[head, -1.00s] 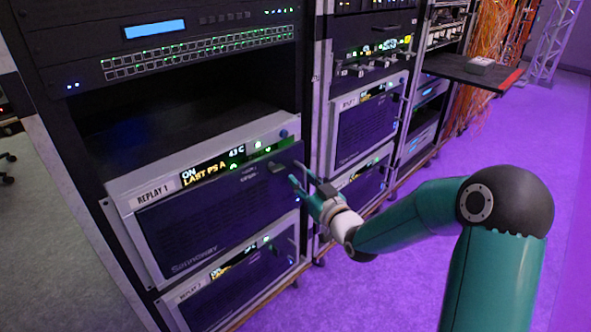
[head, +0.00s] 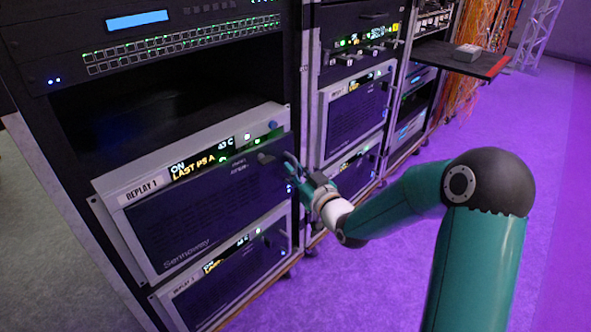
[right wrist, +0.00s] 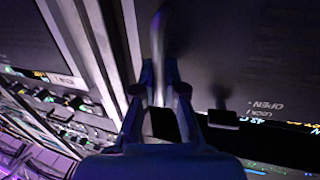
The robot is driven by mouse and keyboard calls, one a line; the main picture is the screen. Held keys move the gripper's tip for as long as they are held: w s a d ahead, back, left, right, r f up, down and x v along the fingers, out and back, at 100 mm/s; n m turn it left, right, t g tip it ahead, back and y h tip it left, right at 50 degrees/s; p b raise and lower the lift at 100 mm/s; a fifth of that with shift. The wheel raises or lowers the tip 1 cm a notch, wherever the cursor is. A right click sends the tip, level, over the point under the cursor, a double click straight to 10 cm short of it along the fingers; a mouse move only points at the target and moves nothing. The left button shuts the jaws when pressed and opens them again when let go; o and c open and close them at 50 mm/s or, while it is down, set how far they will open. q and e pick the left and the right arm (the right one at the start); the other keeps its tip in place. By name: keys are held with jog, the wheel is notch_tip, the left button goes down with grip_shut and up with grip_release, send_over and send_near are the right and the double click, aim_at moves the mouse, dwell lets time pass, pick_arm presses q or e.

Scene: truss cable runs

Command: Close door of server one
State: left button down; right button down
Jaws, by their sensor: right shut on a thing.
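The server labelled REPLAY 1 (head: 140,190) sits in the left rack, with a lit status strip above its dark door (head: 215,210). A dark latch (head: 268,157) is near the door's upper right corner and also shows in the right wrist view (right wrist: 222,117), beside OPEN and LOCK lettering. My right gripper (head: 292,172) is at the door's right edge. In the right wrist view, its fingers (right wrist: 160,85) are shut on a grey curved handle (right wrist: 160,38). My left gripper is not in view.
A second rack (head: 355,115) stands close on the right, beside my right gripper. A dark shelf (head: 455,62) juts out farther right. The purple floor (head: 400,255) in front is clear.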

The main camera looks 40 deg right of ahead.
aim_at(287, 179)
jog(key=w+n+y, duration=0.1)
jog(key=w+y, duration=0.1)
jog(key=w, duration=0.2)
jog(key=shift+r, duration=0.15)
jog(key=c, duration=1.2)
grip_release()
jog(key=shift+s, duration=0.3)
jog(key=s, duration=1.1)
jog(key=shift+s+a+f, duration=0.2)
